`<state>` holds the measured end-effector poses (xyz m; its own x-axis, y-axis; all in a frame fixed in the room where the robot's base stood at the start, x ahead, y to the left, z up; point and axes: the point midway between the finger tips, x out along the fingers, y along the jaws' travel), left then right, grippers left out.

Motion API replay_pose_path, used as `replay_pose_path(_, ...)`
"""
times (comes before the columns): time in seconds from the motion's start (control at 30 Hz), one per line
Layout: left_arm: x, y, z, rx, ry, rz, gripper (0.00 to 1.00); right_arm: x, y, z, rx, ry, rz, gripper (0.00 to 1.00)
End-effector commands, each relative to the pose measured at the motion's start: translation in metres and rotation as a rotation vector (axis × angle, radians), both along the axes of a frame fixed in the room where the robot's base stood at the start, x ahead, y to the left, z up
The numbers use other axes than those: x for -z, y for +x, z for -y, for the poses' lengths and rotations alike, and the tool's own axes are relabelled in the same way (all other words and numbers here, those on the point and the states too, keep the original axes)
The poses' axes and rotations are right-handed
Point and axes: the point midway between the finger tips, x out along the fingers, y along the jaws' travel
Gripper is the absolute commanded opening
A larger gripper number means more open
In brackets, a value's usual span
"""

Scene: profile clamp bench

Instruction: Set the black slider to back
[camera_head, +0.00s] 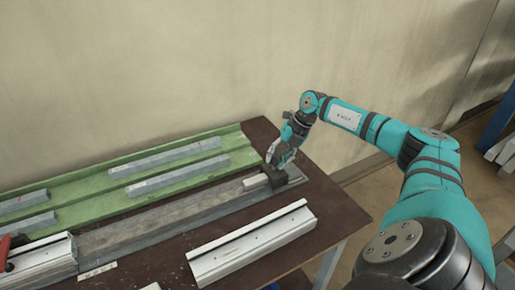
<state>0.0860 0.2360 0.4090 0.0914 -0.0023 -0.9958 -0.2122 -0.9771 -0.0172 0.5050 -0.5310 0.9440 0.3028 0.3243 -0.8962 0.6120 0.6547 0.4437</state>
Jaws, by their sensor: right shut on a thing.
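The black slider (277,177) sits near the right end of a long grey metal rail (165,220) on the bench. My right gripper (272,158) reaches down to it from behind and is shut on it. The fingers partly cover the slider's top, so the exact grip is hard to see. A short pale block (255,182) lies just left of the slider. My left gripper is not in view.
Behind the rail, a green tray (110,199) holds several grey metal bars. A white profile (252,243) lies in front of the rail. A white clamp part (45,262) and red handle (5,252) are at lower left. The wall is close behind the brown bench (335,213).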

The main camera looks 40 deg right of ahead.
Motion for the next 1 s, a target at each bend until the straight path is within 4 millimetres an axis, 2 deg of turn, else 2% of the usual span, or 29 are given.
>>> replay_pose_path(0.03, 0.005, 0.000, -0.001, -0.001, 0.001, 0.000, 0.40, 0.002, -0.003, 0.014, 0.008, -0.004, 0.000, 0.00)
replay_pose_path(0.1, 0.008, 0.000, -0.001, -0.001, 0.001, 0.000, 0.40, 0.002, -0.007, 0.027, 0.007, -0.005, 0.001, 0.00)
replay_pose_path(0.3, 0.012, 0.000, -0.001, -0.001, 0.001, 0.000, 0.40, 0.001, -0.015, 0.052, 0.004, -0.003, 0.001, 0.00)
replay_pose_path(0.5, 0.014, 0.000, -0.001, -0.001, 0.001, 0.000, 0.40, 0.000, -0.017, 0.061, 0.002, -0.005, 0.001, 0.00)
replay_pose_path(0.83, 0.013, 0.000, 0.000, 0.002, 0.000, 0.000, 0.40, -0.001, -0.018, 0.063, 0.004, -0.008, 0.001, 0.00)
replay_pose_path(0.87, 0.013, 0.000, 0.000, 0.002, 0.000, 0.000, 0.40, -0.001, -0.018, 0.063, 0.004, -0.008, 0.001, 0.31)
replay_pose_path(1.0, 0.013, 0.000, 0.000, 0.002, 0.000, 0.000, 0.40, -0.001, -0.018, 0.062, 0.003, -0.005, 0.001, 0.49)
